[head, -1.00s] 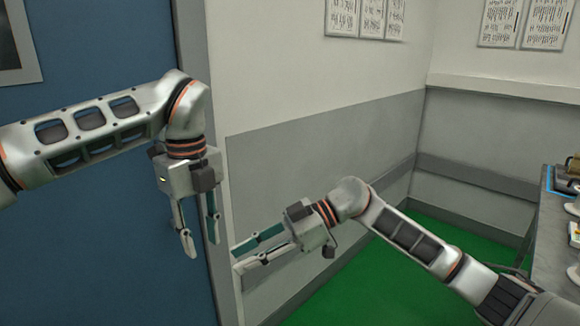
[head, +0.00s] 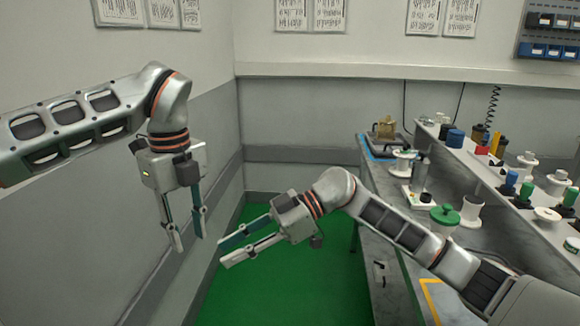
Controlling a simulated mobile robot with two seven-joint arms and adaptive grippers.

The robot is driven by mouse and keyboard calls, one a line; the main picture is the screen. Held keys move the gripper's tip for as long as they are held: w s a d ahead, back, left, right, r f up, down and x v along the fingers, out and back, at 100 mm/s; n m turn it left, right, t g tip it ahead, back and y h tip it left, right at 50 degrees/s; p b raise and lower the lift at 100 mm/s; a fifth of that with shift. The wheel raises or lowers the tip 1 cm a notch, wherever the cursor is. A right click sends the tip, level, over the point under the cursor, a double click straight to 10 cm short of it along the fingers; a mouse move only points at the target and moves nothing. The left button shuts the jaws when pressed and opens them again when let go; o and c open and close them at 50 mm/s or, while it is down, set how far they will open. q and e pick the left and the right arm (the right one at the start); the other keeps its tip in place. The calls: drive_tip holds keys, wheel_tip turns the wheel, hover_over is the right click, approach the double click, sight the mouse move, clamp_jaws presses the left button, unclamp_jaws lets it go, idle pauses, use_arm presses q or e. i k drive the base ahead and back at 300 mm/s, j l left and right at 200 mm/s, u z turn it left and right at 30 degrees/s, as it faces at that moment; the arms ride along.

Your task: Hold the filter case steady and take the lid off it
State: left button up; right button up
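I cannot make out for certain which object is the filter case or its lid. My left gripper (head: 190,243) hangs fingers down at the left, in front of the grey wall. Its two fingers are apart with nothing between them. My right gripper (head: 222,256) points left over the green floor, also open and empty. Both grippers are in the air, well left of the bench (head: 384,205) and touching nothing.
A raised shelf (head: 470,160) holds several small coloured items. My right arm covers part of the bench front. The green floor (head: 225,290) is clear.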

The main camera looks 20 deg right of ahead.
sight(445, 231)
drive_tip(key=i+z, duration=0.2)
drive_tip(key=z, duration=0.25)
drive_tip(key=i+j+z, duration=0.15)
drive_tip(key=z, duration=0.25)
drive_tip(key=i+j+z, duration=0.15)
drive_tip(key=z, duration=0.3)
drive_tip(key=i+j+z, duration=0.25)
drive_tip(key=z, duration=0.25)
drive_tip(key=i+j+z, duration=0.15)
drive_tip(key=j+z, duration=0.35)
drive_tip(key=i+j+z, duration=0.25)
drive_tip(key=z, duration=0.15)
drive_tip(key=j, duration=0.1)
